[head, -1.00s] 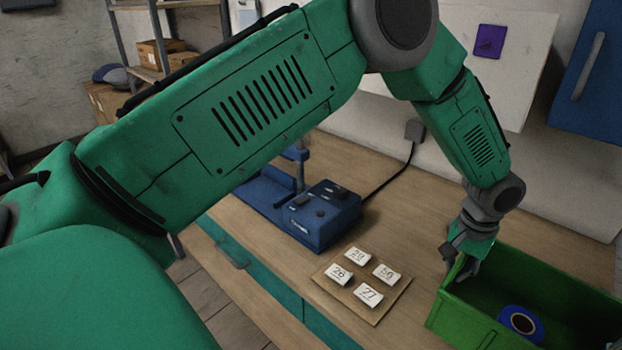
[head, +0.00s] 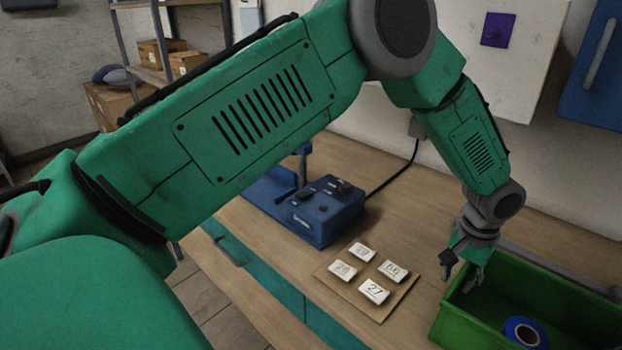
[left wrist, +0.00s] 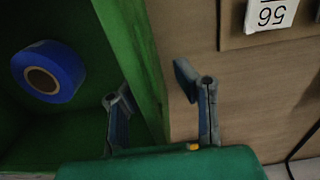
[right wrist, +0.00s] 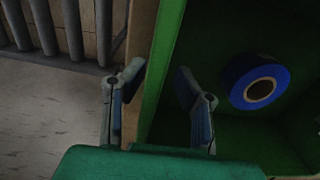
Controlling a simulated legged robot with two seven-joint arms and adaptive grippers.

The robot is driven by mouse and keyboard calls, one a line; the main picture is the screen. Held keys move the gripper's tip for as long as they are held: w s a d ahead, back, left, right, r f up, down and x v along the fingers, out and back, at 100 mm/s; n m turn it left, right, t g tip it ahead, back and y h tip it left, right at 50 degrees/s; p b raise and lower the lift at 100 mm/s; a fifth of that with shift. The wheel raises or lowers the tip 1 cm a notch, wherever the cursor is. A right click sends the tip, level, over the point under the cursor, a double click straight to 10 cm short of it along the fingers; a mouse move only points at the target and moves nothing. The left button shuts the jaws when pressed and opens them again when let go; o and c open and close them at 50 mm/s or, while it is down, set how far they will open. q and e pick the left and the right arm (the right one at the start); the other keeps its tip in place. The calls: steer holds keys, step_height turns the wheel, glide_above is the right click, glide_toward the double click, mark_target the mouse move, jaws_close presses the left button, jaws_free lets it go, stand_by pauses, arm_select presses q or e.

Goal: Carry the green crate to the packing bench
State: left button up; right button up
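The green crate (head: 452,325) is an open box at the lower right of the head view, partly cut off. A blue tape roll (head: 526,333) lies inside it. My right gripper (right wrist: 160,80) is hidden in the head view. In the right wrist view, its fingers straddle another crate wall (right wrist: 165,45), the right one inside. The packing bench cannot be told apart here.
A mat (head: 400,298) with several numbered white pieces lies left of the crate on the wooden table (head: 395,225). A blue machine (head: 325,212) with a cable stands behind. A blue cabinet (head: 590,90) hangs at the upper right. Shelves with boxes (head: 188,62) stand at the back left.

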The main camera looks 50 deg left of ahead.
arm_select(q)
steer(key=shift+a, duration=0.3)
arm_select(e)
steer(key=shift+a, duration=0.3)
arm_select(q)
steer(key=shift+r, duration=0.25)
arm_select(e)
steer(key=shift+d, duration=0.35)
steer(key=shift+a, duration=0.1)
steer(key=shift+a+r, duration=0.1)
steer(key=shift+r, duration=0.1)
steer(key=r, duration=1)
steer(key=shift+d+r, duration=0.1)
steer(key=shift+d, duration=0.25)
arm_select(q)
step_height(320, 180, up, 11)
arm_select(e)
steer(key=shift+a+r, duration=0.25)
steer(key=shift+r, duration=0.4)
arm_select(q)
steer(key=shift+d+r, duration=0.1)
steer(key=shift+d, duration=0.05)
arm_select(e)
steer(key=shift+d+f, duration=0.1)
steer(key=shift+d, duration=0.05)
